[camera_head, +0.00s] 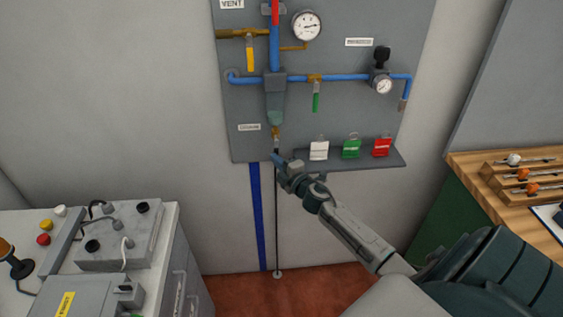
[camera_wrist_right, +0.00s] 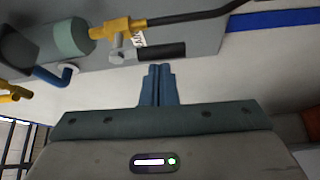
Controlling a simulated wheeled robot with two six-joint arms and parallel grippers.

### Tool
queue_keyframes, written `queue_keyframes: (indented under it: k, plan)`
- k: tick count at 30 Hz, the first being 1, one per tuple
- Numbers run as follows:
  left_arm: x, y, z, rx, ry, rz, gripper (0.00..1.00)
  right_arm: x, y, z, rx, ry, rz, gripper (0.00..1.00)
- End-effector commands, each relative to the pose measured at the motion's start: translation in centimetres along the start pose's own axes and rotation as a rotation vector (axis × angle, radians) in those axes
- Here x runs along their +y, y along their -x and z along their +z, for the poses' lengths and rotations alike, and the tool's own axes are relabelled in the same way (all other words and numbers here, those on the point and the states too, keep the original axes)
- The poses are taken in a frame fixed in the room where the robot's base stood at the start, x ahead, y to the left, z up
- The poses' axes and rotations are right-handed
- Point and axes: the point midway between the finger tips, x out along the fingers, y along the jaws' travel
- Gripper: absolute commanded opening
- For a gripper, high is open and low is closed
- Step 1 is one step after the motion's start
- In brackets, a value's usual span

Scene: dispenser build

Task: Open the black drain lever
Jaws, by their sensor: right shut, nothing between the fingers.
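The black drain lever (camera_wrist_right: 160,51) shows in the right wrist view, just beyond my fingertips. It extends from a metal pivot on the brass drain valve (camera_wrist_right: 118,27) and lies roughly along the line of the black drain tube (camera_wrist_right: 200,17). In the head view the brass valve (camera_head: 275,132) hangs below the grey-green bowl, and the lever is too small to make out clearly. My right gripper (camera_head: 276,157) is just below the valve; in the wrist view its blue fingers (camera_wrist_right: 158,72) are shut together and empty. A small gap seems to separate them from the lever. My left gripper is not in view.
White, green and red tags (camera_head: 351,149) hang above a grey ledge (camera_head: 375,160) right of my gripper. Yellow (camera_head: 250,54) and green (camera_head: 315,102) levers are higher on the panel. A console (camera_head: 120,235) stands left, a wooden bench (camera_head: 475,170) right.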

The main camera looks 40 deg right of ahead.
Motion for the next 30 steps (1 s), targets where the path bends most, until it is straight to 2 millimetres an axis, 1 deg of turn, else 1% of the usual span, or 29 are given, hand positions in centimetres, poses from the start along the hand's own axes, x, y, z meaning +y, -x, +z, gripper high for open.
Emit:
queue_keyframes:
  k: [1, 3, 4, 9, 15, 21, 30]
  plan:
    - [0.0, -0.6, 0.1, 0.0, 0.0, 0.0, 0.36, -0.5, 0.8, 0.0, 0.002, 0.003, -0.002, 0.0]
    - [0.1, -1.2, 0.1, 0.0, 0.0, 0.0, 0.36, -0.6, 2.1, 0.0, 0.004, 0.004, -0.003, 0.0]
    - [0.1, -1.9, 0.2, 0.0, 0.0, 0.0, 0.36, -0.8, 2.6, 0.0, 0.004, 0.005, -0.002, 0.0]
    - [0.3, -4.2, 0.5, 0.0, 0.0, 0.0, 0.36, -0.8, 5.7, 0.1, 0.003, 0.008, -0.002, 0.0]
    - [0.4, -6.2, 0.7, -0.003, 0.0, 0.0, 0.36, -0.6, 8.3, 0.0, 0.004, 0.007, -0.003, 0.0]
    - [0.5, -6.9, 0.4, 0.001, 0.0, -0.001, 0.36, -0.2, 9.5, -0.1, 0.002, 0.003, -0.001, 0.0]
    - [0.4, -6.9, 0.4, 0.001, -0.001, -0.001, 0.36, 0.0, 9.7, -0.1, 0.002, 0.001, -0.001, 0.0]
